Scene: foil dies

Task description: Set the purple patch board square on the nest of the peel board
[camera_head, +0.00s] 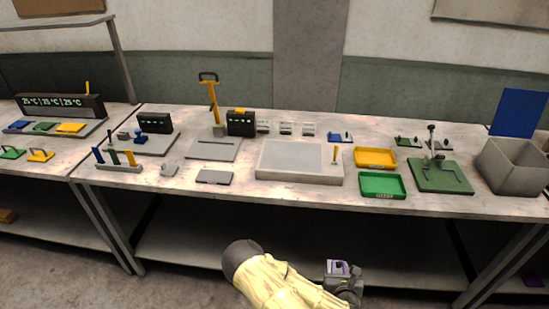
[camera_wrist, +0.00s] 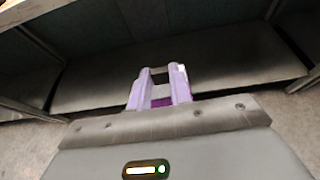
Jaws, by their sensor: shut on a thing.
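My gripper (camera_head: 342,275) is in front of the table, below its top edge, and shut on a purple thing (camera_wrist: 162,100). In the wrist view, the purple shows low between the two pale lilac-looking fingers (camera_wrist: 163,78). It looks like the purple patch board, but most of it is hidden and its tilt cannot be told. A green board (camera_head: 440,184) with an upright post and a dark angled bracket lies at the right of the table. It may be the peel board, but no label shows. My gripper is well apart from it, to its lower left.
A green tray (camera_head: 382,196) and a yellow tray (camera_head: 376,149) lie left of the green board. A grey bin (camera_head: 512,170) stands right of it. A large pale slab (camera_head: 300,178) lies mid-table. The table's front edge is above my gripper.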

